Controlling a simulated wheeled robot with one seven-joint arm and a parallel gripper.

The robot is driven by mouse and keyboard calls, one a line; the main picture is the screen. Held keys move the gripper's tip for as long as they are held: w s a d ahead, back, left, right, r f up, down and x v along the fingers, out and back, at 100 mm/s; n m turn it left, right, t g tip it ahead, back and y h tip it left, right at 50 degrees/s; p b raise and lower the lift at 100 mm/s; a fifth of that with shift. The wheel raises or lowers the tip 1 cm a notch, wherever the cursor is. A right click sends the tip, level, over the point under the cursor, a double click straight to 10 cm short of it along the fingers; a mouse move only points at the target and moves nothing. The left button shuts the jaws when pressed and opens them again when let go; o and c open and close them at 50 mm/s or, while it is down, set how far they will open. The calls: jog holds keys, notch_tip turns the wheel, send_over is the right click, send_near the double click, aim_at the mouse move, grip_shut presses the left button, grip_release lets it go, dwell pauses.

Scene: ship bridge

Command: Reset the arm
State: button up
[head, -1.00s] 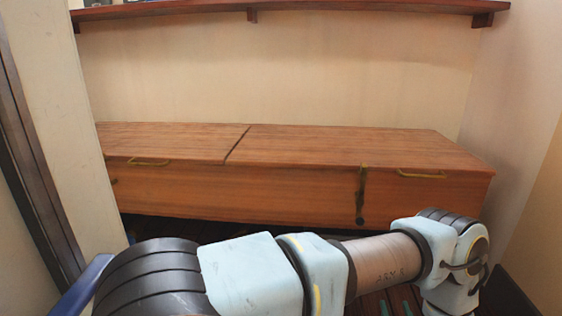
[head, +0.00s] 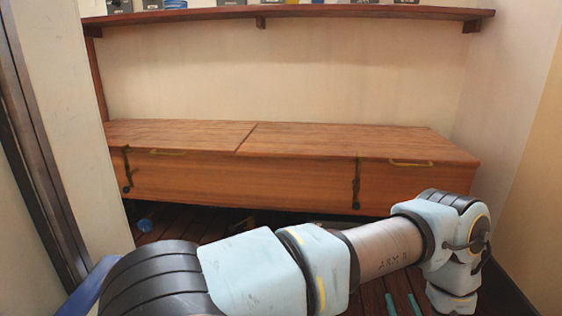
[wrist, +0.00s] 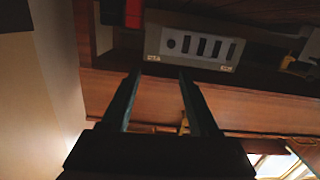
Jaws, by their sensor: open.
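My arm (head: 385,253) stretches across the bottom of the head view, from the lower left to a bent wrist at the right. In the wrist view my gripper (wrist: 157,75) shows two dark, parallel fingers set well apart. Nothing is between them. A grey box with dark slots (wrist: 195,47) is in line with the fingertips in that view; I cannot tell the distance to it.
A long wooden bench locker (head: 240,185) with two lids and brass handles stands along the back wall. A shelf (head: 350,13) with several boxes runs above it. A pale panel (head: 75,120) stands close at the left.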

jog(key=w+r+g, duration=0.3)
jog(key=w+r, duration=0.4)
jog(key=w, duration=0.4)
jog(key=w+a+r+g+h, duration=0.1)
jog(key=w+a+r+g, duration=0.4)
jog(key=a+r, duration=0.4)
jog(key=s+a+r+g+y, duration=0.15)
jog(key=s+a+r, duration=0.35)
jog(key=a, duration=0.5)
jog(key=s+a+r+g+y, duration=0.1)
jog(key=s+a+r+g, duration=0.25)
jog(key=s+a, duration=0.55)
jog(key=s+a+r+g+y, duration=0.15)
jog(key=s+a+r, duration=0.3)
jog(key=a, duration=0.75)
jog(key=w+a+p+v, duration=0.1)
jog(key=w+p+v, duration=0.2)
jog(key=p+v, duration=1.3)
jog(key=w+r+p+v, duration=0.1)
jog(key=w+p+v, duration=0.2)
jog(key=p+v, duration=1.4)
jog(key=w+a+r+p+v, duration=0.1)
jog(key=w+p+v, duration=0.3)
jog(key=p+v, duration=1.3)
jog(key=shift+w+g+h+p, duration=0.35)
jog(key=shift+h+p, duration=0.05)
jog(key=shift+p, duration=0.25)
